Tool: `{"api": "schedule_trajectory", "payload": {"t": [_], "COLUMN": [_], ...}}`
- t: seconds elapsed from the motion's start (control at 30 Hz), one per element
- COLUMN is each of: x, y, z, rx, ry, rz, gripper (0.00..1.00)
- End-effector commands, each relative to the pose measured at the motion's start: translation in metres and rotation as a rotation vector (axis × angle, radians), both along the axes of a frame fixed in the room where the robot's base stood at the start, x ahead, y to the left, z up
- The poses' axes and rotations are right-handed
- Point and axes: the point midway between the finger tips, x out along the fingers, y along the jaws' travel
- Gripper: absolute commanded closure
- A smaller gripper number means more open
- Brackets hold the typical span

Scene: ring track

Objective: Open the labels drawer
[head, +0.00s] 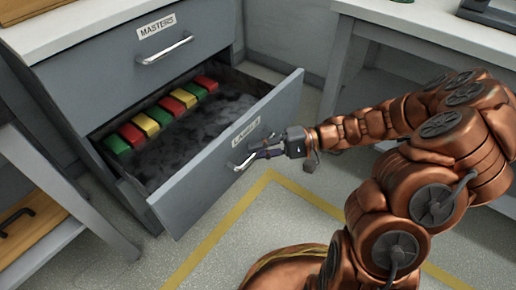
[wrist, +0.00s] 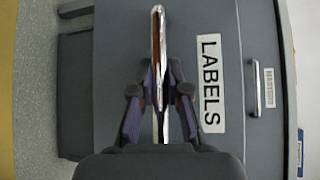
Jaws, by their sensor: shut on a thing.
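The labels drawer (head: 222,158) is the lower drawer of a grey cabinet and stands well pulled out in the head view. Several red, yellow and green blocks lie in a row inside it, towards the back. My gripper (head: 262,153) is at the drawer's front, shut on its silver bar handle (head: 236,165). In the wrist view the gripper fingers (wrist: 160,92) sit on either side of the handle (wrist: 158,40), beside the LABELS sign (wrist: 210,84). Part of the handle is hidden by the fingers in the head view.
The masters drawer (head: 125,62) above is shut, with its own silver handle (head: 165,49). A grey table (head: 425,30) stands at the right. A wooden drawer or board (head: 32,232) is at the lower left. Yellow tape (head: 225,225) marks the open floor in front.

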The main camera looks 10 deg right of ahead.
Motion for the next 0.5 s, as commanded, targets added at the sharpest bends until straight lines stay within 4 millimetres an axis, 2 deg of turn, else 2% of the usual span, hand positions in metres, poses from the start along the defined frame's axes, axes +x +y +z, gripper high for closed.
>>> {"api": "schedule_trajectory", "payload": {"t": [0.03,0.27,0.5], "x": [0.0005,0.0004,0.0002], "y": [-0.0006,-0.0008,-0.0006], "z": [-0.0005,-0.0003,-0.0002], "rx": [-0.001,0.0,0.0], "ry": [0.0,0.001,0.001], "rz": [-0.002,-0.003,-0.002], "gripper": [0.83,0.59,0.59]}}
